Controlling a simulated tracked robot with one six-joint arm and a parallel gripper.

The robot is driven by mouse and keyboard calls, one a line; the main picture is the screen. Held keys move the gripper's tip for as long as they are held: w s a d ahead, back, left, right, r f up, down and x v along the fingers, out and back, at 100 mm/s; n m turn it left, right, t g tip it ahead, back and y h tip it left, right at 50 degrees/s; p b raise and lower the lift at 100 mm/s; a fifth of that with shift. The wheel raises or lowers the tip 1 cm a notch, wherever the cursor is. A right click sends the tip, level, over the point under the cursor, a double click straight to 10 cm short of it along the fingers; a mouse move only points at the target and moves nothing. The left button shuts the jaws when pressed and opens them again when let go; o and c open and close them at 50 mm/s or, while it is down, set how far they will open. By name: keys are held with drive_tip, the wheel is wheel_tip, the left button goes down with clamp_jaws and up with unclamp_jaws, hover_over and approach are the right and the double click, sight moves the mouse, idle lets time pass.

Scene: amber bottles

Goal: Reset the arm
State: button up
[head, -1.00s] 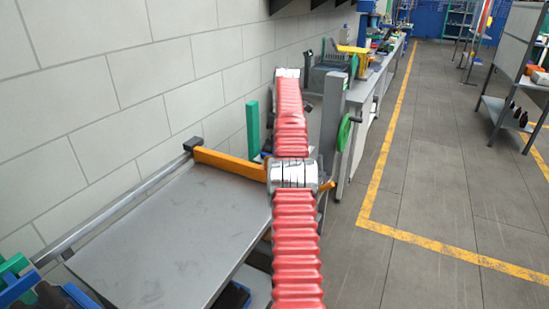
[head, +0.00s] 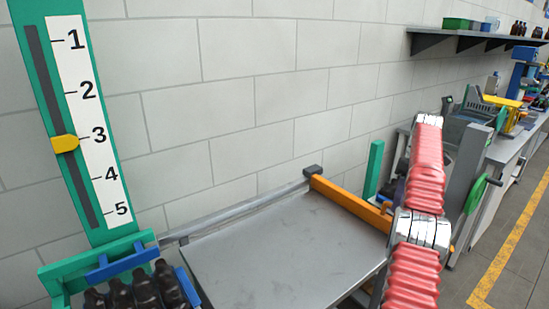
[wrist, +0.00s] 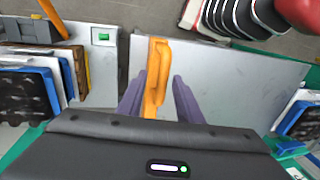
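My red-sleeved arm (head: 414,250) with chrome joints rises at the right in the head view; the gripper end cannot be made out there. In the wrist view my gripper (wrist: 160,98) shows two purple fingers standing apart. An orange bar (wrist: 158,62) shows between them; I cannot tell if either finger touches it. In the head view an orange arm (head: 345,203) lies along the far right edge of a bare grey metal table (head: 270,250). A grey rail (head: 240,213) runs along the wall side from a dark end block (head: 313,170).
A green post with a 1 to 5 scale (head: 95,120) and yellow pointer (head: 65,144) stands at left. Dark bottles (head: 140,290) sit in a holder below it. A workbench (head: 495,160) and wall shelf (head: 470,42) are at right. Open floor lies by the yellow line (head: 500,262).

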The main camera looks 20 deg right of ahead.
drive_tip(key=shift+w+r, duration=0.1)
drive_tip(key=w+a+r+h, duration=0.1)
drive_tip(key=w+a+r, duration=0.2)
drive_tip(key=a+r, duration=0.35)
drive_tip(key=w+a+r+h, duration=0.1)
drive_tip(key=w+a+r, duration=0.2)
drive_tip(key=a+r, duration=0.3)
drive_tip(key=s+a+r+m+t, duration=0.1)
drive_tip(key=a+r, duration=0.1)
drive_tip(key=a, duration=0.7)
drive_tip(key=s+a+r+t, duration=0.1)
drive_tip(key=s+a+r, duration=0.1)
drive_tip(key=a, duration=0.7)
drive_tip(key=s+a+f+t+h, duration=0.1)
drive_tip(key=s+a, duration=0.3)
drive_tip(key=a, duration=0.3)
drive_tip(key=s+a+f+t, duration=0.1)
drive_tip(key=s+a, duration=0.3)
drive_tip(key=a, duration=0.3)
drive_tip(key=s+a+f+m+t, duration=0.1)
drive_tip(key=s+a+f+t, duration=0.1)
drive_tip(key=s+a+f, duration=0.8)
drive_tip(key=s, duration=0.3)
drive_tip(key=shift+s+y, duration=0.15)
drive_tip(key=shift+y, duration=0.25)
